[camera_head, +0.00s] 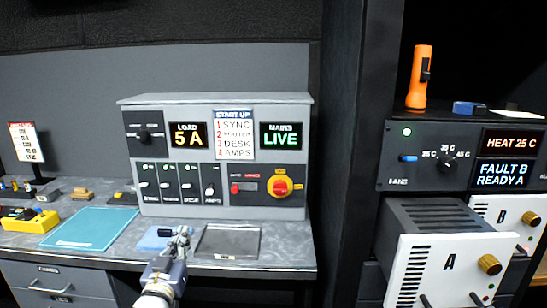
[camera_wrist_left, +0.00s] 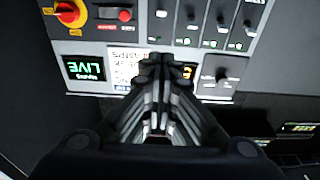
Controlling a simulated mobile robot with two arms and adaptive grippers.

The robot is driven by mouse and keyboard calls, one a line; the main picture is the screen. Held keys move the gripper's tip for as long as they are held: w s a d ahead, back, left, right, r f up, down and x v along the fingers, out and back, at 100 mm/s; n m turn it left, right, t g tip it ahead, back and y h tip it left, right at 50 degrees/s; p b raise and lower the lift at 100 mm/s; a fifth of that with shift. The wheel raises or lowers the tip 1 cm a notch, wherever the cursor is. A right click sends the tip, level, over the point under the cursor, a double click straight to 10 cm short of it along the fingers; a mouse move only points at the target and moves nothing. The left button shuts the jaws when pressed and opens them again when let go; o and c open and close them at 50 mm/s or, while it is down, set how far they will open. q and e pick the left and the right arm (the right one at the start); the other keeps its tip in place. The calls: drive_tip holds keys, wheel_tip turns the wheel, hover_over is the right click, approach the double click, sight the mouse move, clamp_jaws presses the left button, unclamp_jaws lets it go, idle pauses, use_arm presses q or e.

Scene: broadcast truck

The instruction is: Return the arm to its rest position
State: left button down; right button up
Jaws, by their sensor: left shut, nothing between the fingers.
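My left gripper (camera_head: 182,236) is low in the middle of the head view, at the front of the counter, below the grey power panel (camera_head: 215,103). Its fingers are closed with nothing between them. In the left wrist view the closed fingers (camera_wrist_left: 163,62) point at the panel, which appears upside down there. The panel shows LOAD 5 A, MAINS LIVE and a start-up list, with a red and yellow rotary switch (camera_head: 281,185) at its lower right. My right gripper is not in view.
A grey tray (camera_head: 228,255) and a blue pad (camera_head: 152,244) lie beside the gripper on the counter. A teal mat (camera_head: 92,220) and yellow box (camera_head: 40,222) are at left. At right stands a rack with amplifier A (camera_head: 447,262), a fan unit (camera_head: 400,160) and an orange flashlight (camera_head: 418,80).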

use_arm(q)
drive_tip(key=s+d+f+g, duration=0.1)
drive_tip(key=s+f+g, duration=0.15)
drive_tip(key=f, duration=0.95)
drive_tip(key=s+f+g, duration=0.2)
drive_tip(key=s+f, duration=0.2)
drive_tip(key=f, duration=0.8)
drive_tip(key=s+d+f+g, duration=0.1)
drive_tip(key=s+f+g, duration=0.2)
drive_tip(key=f, duration=0.9)
drive_tip(key=s+f+m+g, duration=0.1)
drive_tip(key=s+f+g, duration=0.4)
drive_tip(key=s+f, duration=1.4)
drive_tip(key=s+a+f+g, duration=0.1)
drive_tip(key=s+f+g, duration=0.2)
drive_tip(key=s, duration=1.3)
drive_tip(key=s+a+f+m+g, duration=0.1)
drive_tip(key=s+f+g, duration=0.2)
drive_tip(key=s+f, duration=0.6)
drive_tip(key=s, duration=0.7)
drive_tip(key=shift+s+f+y, duration=0.2)
drive_tip(key=shift+s+y, duration=0.1)
drive_tip(key=shift+w+a, duration=0.1)
